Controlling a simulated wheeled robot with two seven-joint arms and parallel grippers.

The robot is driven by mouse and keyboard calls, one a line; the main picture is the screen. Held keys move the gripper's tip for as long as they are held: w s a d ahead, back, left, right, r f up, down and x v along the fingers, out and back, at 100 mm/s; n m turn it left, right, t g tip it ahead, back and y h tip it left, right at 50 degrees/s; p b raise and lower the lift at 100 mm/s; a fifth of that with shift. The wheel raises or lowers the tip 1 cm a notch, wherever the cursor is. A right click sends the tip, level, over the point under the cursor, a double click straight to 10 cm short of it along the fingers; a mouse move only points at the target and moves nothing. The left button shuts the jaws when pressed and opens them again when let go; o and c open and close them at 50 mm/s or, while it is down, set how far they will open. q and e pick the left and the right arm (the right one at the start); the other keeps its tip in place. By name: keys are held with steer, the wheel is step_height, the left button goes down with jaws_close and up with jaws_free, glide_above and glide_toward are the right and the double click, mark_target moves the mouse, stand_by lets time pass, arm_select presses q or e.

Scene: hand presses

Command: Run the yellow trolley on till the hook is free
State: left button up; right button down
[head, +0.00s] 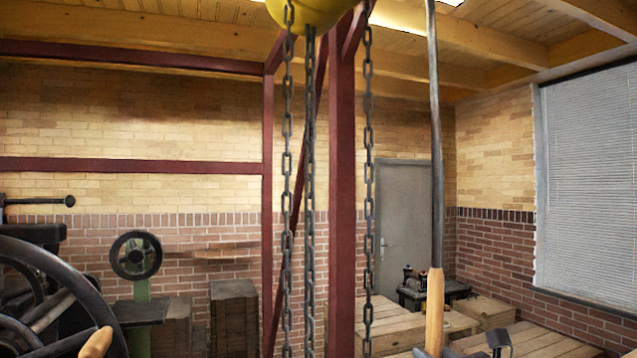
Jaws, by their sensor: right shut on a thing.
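The yellow trolley or hoist body (305,14) shows only its rounded underside, cut off by the top edge at the middle. Several grey chains (309,180) hang from it, and their lower ends are out of view. I cannot make out a hook. A long dark rod (434,130) with a wooden handle (435,305) stands nearly upright, its top beyond the upper edge. My right gripper (432,352) shows only a little at the bottom edge, shut on the wooden handle. My left gripper is not in view.
A dark red steel frame (342,180) rises behind the chains. A press with a big dark wheel (40,262) and wooden knob is at left. A green-posted machine (137,256) stands beyond it. Wooden platforms (400,325) and a small black machine (425,292) are at right, near a grey door (405,225).

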steer(key=w+d+b, duration=0.1)
steer(key=w+d, duration=0.2)
steer(key=d, duration=0.5)
steer(key=shift+s+a, duration=0.1)
steer(key=shift+a, duration=0.05)
steer(key=c, duration=0.9)
jaws_free()
steer(key=shift+a, duration=0.1)
